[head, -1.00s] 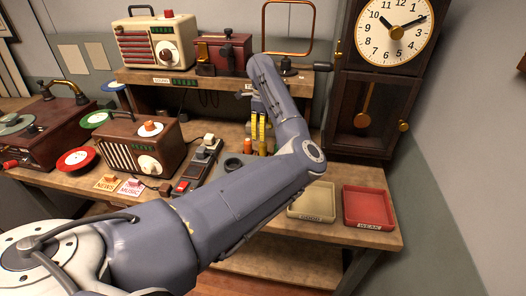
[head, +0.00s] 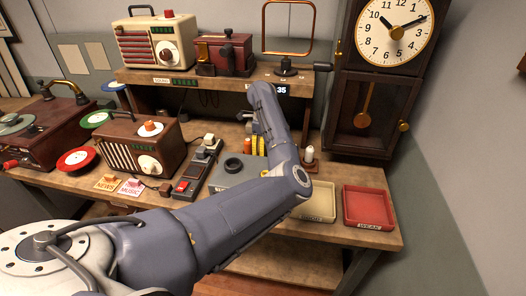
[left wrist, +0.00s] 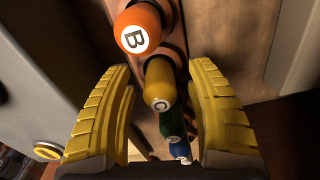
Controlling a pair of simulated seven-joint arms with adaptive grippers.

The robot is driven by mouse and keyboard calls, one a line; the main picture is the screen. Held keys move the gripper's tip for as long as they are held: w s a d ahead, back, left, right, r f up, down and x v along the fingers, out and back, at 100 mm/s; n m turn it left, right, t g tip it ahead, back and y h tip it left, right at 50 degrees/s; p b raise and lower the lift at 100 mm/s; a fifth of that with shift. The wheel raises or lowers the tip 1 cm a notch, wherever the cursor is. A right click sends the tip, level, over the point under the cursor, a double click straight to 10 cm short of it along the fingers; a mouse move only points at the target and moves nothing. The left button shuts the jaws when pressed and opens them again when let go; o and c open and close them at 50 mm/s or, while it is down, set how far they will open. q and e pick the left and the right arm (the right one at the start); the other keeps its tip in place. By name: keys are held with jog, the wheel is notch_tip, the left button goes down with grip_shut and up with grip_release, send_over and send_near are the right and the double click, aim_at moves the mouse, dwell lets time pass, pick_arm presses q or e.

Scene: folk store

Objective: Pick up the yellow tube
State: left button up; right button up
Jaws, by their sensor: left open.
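The yellow tube (left wrist: 160,82), marked C on its rounded end, stands in a wooden rack (left wrist: 204,20) in the left wrist view. My left gripper (left wrist: 161,96) is open, with one yellow-padded finger on each side of the yellow tube and a gap to both. An orange tube (left wrist: 138,28) marked B is beside it, and green (left wrist: 172,122) and blue (left wrist: 180,150) tubes are on the other side. In the head view my left gripper (head: 257,146) shows only partly behind my own arm, and the yellow tube cannot be made out. My right gripper is not in view.
A grey box with a dark round opening (head: 234,165) sits left of my arm. A white-topped tube (head: 309,153) stands to its right. A cream tray (head: 318,203) and a red tray (head: 368,207) lie at the front right. A shelf (head: 205,80) runs behind.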

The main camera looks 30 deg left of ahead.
pick_arm(q)
jog(key=c, duration=1.2)
